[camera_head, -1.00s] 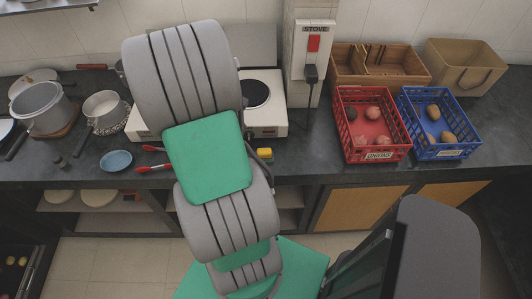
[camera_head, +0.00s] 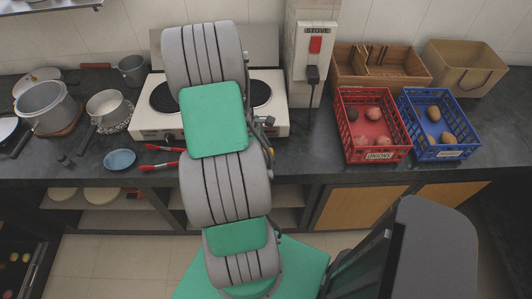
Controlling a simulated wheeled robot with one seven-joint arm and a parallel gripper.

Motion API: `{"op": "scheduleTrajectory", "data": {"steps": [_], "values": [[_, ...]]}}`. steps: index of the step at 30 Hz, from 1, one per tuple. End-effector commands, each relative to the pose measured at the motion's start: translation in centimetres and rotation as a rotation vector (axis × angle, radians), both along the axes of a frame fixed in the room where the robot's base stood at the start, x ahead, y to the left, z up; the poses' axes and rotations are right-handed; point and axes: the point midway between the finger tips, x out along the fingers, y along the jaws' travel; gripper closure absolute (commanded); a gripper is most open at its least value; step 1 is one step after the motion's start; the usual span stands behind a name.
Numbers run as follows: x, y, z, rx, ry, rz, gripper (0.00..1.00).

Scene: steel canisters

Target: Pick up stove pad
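My arm rises through the middle of the view and covers part of the stove (camera_head: 164,118), a white two-plate cooker on the counter.
Red-handled tongs (camera_head: 160,165) and a blue bowl (camera_head: 119,160) lie left of the arm. Pots (camera_head: 45,108) stand farther left. A red crate (camera_head: 372,128) and a blue crate (camera_head: 440,125) stand at right. The counter (camera_head: 305,155) between the arm and the red crate is clear.

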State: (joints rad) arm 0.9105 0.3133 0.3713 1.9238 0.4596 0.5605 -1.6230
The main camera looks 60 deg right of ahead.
Motion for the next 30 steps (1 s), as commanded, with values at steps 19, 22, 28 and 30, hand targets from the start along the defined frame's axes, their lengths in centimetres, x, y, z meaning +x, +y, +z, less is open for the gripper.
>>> {"op": "scheduleTrajectory", "data": {"steps": [19, 22, 28, 30], "values": [[0.04, 0.02, 0.05, 0.000, 0.000, 0.000, 0.97], [0.04, 0.01, 0.05, 0.000, 0.000, 0.000, 1.00], [0.06, -0.01, 0.22, -0.001, 0.000, 0.000, 1.00], [0.08, -0.04, 0.61, -0.002, -0.002, 0.000, 1.00]]}}
